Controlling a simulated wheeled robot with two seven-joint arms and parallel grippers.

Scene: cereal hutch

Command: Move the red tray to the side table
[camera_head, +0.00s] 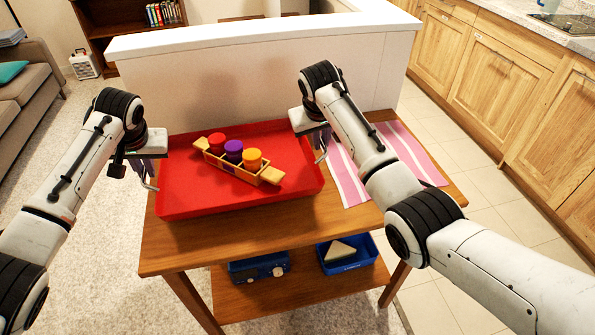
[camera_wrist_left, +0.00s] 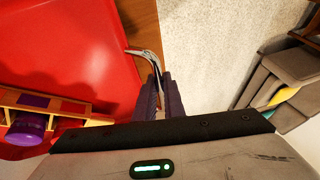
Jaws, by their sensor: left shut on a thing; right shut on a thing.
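The red tray (camera_head: 185,201) rests on the wooden side table (camera_head: 210,245), toward its left part, in the head view. My left gripper (camera_head: 150,178) is at the tray's left side, shut on its metal handle; the handle (camera_wrist_left: 150,58) shows between the fingers in the left wrist view, where the red tray (camera_wrist_left: 60,45) lies to the left. My right gripper (camera_head: 318,148) is at the tray's right side, shut on the other handle, which is partly hidden by the gripper. A wooden carrier (camera_head: 215,163) with red, purple and orange cylinders stands in the tray.
A pink striped cloth (camera_head: 425,165) covers the table's right part. The lower shelf holds a blue device (camera_head: 258,268) and a blue bin (camera_head: 362,262) with a sandwich-like wedge. A white half wall (camera_head: 215,85) stands behind the table. A sofa (camera_head: 30,85) is at the left, kitchen cabinets (camera_head: 500,70) at the right.

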